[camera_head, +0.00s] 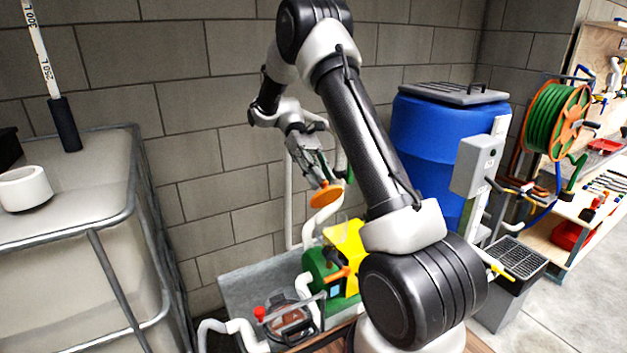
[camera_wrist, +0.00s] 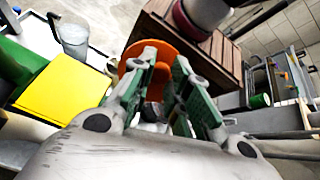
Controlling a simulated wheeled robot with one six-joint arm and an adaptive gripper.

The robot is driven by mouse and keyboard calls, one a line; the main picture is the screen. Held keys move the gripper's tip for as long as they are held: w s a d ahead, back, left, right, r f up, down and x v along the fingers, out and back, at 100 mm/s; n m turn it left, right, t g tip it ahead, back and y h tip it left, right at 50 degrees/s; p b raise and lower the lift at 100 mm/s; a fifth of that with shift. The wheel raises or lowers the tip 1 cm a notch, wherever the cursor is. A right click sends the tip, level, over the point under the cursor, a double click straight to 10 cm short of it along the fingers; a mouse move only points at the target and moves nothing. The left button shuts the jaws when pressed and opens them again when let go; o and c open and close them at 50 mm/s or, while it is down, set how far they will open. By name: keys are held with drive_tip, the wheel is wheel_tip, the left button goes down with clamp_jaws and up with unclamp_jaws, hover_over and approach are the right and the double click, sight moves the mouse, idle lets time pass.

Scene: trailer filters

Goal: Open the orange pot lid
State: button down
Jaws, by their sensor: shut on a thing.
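The orange lid (camera_head: 325,196) shows as a tilted round disc in the head view, below the fingers of my gripper (camera_head: 331,177). A curved white pipe (camera_head: 313,229) runs just below it; I cannot tell whether lid and pipe touch. In the wrist view the orange lid (camera_wrist: 165,49) sits at the tips of my gripper (camera_wrist: 158,68), with the two green-padded fingers on either side of it. My gripper is shut on the lid. The fingers hide part of it, and the pot's opening cannot be made out.
A green pump unit with a yellow panel (camera_head: 347,247) stands below the gripper on a grey tray (camera_head: 246,289). A blue barrel (camera_head: 425,131) stands to the right. A pale caged tank (camera_head: 75,185) stands at the left. A block wall (camera_head: 190,110) closes off the back.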

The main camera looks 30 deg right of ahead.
drive_tip(key=shift+w+f+g, duration=0.2)
drive_tip(key=shift+w+g, duration=0.45)
drive_tip(key=shift+g, duration=0.15)
drive_tip(key=c, duration=1.3)
unclamp_jaws()
